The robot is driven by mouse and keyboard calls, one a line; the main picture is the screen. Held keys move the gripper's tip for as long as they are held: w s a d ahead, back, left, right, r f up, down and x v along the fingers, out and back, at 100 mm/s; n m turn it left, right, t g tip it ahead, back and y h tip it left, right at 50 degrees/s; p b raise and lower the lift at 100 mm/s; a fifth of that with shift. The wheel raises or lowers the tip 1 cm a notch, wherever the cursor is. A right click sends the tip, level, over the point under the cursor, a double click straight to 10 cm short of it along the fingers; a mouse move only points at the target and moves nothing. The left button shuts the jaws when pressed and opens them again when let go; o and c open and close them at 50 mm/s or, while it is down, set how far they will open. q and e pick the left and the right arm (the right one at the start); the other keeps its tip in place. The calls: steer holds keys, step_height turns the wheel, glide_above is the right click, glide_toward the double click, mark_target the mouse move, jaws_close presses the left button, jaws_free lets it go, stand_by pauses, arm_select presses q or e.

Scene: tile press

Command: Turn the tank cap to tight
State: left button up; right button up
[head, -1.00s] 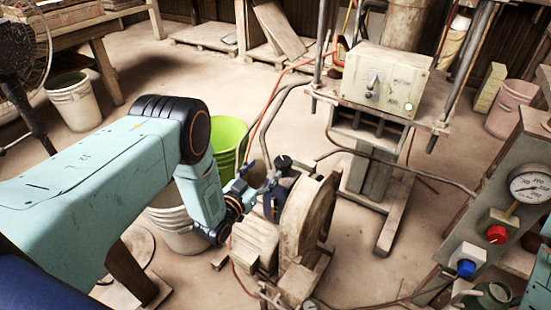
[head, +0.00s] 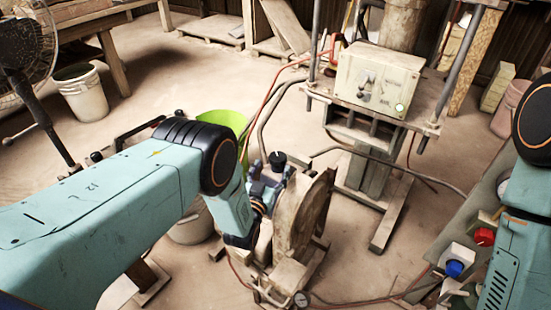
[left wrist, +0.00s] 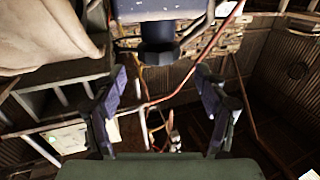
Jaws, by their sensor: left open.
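The tank cap (head: 277,160) is a dark round knob on top of the pump unit, left of a large worn wheel. In the left wrist view, a dark cap (left wrist: 158,55) shows under a blue-grey body, ahead of the fingers and roughly centred between them. My left gripper (left wrist: 158,98) has its two fingers spread wide with nothing between them. In the head view the left gripper (head: 263,182) is small and partly hidden, just below and left of the cap. I cannot tell whether it touches anything. My right arm shows at the right edge, but its gripper is out of view.
The worn wheel (head: 303,215) stands close to the right of the cap. A press with a control box (head: 380,80) is behind. A green bucket (head: 222,120) is behind my left arm. A panel with a red knob (head: 484,236) and blue knob (head: 454,268) is at right.

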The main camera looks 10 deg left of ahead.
mark_target(277, 157)
arm_select(q)
steer(key=w, duration=0.1)
steer(key=w+b, duration=0.1)
steer(key=w, duration=0.2)
steer(key=shift+w+d+f+b, duration=0.1)
steer(key=shift+d+f+b, duration=0.05)
steer(key=shift+d+b, duration=0.15)
steer(key=shift+w, duration=0.8)
steer(key=shift+c, duration=0.2)
steer(key=c, duration=1.1)
steer(key=shift+c, duration=0.2)
